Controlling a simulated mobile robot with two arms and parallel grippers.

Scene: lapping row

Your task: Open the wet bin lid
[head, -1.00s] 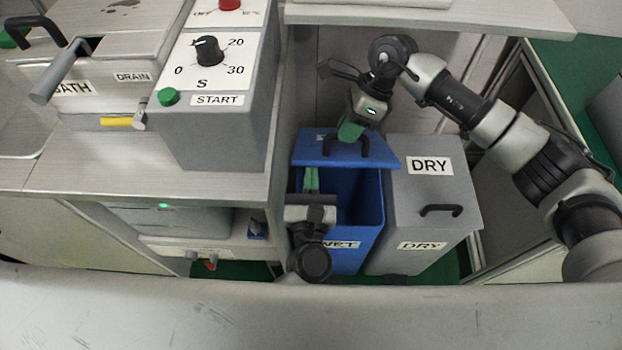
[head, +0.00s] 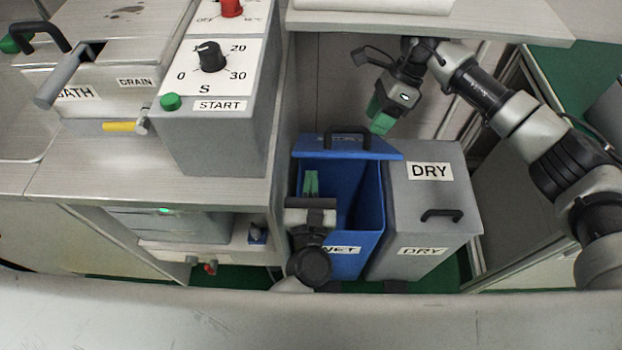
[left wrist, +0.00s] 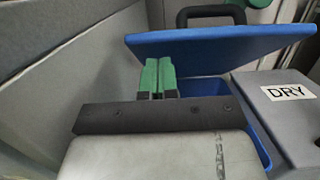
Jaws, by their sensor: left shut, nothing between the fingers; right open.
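The blue wet bin (head: 357,262) stands under the bench, its opening showing. Its blue lid (head: 372,150) is raised and tilted back at the rear edge, with a dark handle (head: 335,136) on it. In the left wrist view the lid (left wrist: 215,45) also stands raised over the opening. My left gripper (head: 311,184) is shut and empty, over the front left of the bin opening; its green fingers (left wrist: 158,78) are together below the lid. My right gripper (head: 380,122) is open and empty, above and behind the lid's right part, apart from the handle.
The grey dry bin (head: 433,190) stands close against the right side, its lid closed. A bench with a control box (head: 215,130) is at the left. A shelf edge (head: 430,22) overhangs at the back.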

